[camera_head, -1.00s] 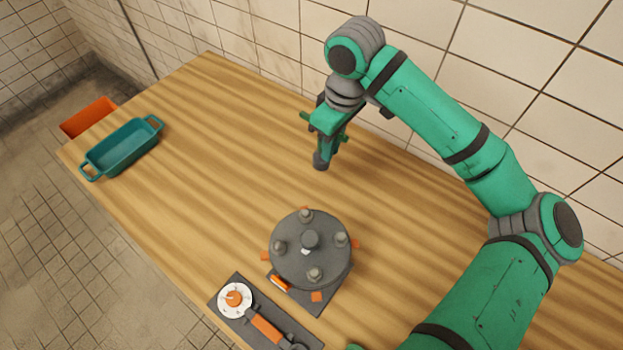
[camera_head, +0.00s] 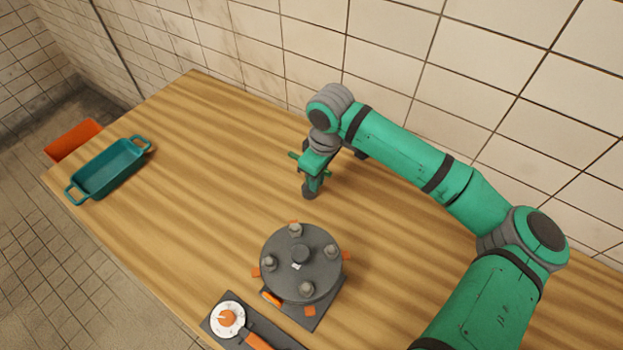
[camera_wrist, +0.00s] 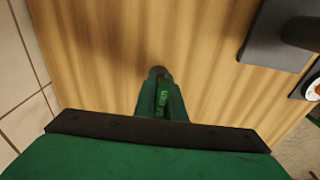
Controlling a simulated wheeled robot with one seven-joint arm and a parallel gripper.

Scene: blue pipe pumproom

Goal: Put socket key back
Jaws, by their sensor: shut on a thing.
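The socket key (camera_head: 311,186) hangs roughly upright from my gripper (camera_head: 316,165), with its dark round socket end down. My gripper is shut on it, behind the round grey flanged part on the wooden bench. In the wrist view the key (camera_wrist: 158,76) points away from the camera, with its dark tip over bare wood. I cannot tell whether the tip touches the bench. The jaws hide part of the key.
The grey flange (camera_head: 300,262) with upright bolts and orange tabs stands mid-bench. A dark tray (camera_head: 262,327) with a white-and-orange dial (camera_head: 228,319) lies at the front edge. A teal bin (camera_head: 108,168) is at left. A tiled wall (camera_head: 420,75) stands behind; bench between is clear.

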